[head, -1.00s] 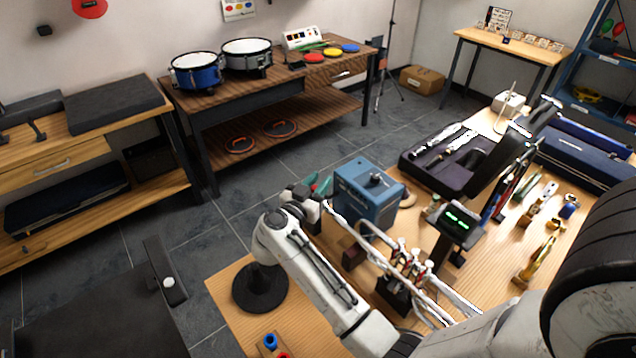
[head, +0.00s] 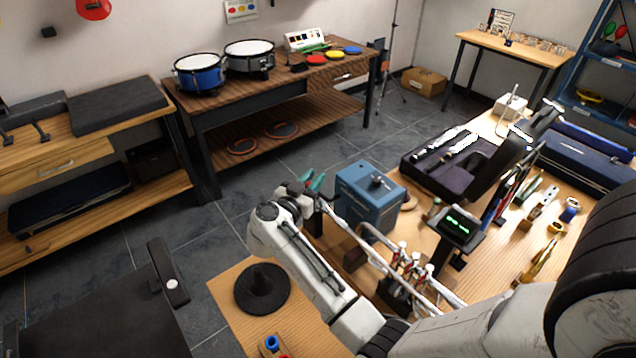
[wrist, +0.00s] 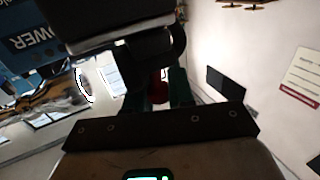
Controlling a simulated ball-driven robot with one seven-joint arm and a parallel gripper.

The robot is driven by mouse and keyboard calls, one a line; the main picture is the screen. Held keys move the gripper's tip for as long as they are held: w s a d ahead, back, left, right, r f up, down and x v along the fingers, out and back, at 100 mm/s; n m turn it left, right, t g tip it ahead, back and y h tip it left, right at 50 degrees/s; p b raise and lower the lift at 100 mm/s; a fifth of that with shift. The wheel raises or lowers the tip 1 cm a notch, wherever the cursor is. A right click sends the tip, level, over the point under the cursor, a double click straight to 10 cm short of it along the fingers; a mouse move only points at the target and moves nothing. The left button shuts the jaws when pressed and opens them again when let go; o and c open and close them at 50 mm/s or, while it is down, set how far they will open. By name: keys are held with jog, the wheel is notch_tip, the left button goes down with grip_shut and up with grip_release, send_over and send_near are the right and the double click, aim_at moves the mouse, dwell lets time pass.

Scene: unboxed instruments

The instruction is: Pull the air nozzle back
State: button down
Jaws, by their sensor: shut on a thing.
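My gripper (head: 312,181) is at the left side of a blue box-shaped unit (head: 368,196) on the wooden bench. Its green fingers show in the wrist view (wrist: 160,94), closed on a small, dark piece with a red part (wrist: 157,76), which seems to be the air nozzle. The fingers hide much of that piece. A large black body (wrist: 125,42) with a curved dark part is just beyond the fingers in the wrist view. The blue unit also shows there at the upper left, with white lettering (wrist: 30,42).
Right of the blue unit are an open dark instrument case (head: 440,155), a stand with a lit green display (head: 458,225) and several brass parts (head: 540,262).

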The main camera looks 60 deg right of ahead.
jog(key=shift+w, duration=0.25)
jog(key=c, duration=1)
grip_release()
jog(key=shift+d, duration=0.1)
jog(key=shift+c, duration=0.2)
jog(key=a+b, duration=0.1)
jog(key=a, duration=0.9)
jog(key=shift+w+a, duration=0.3)
jog(key=shift+a, duration=0.1)
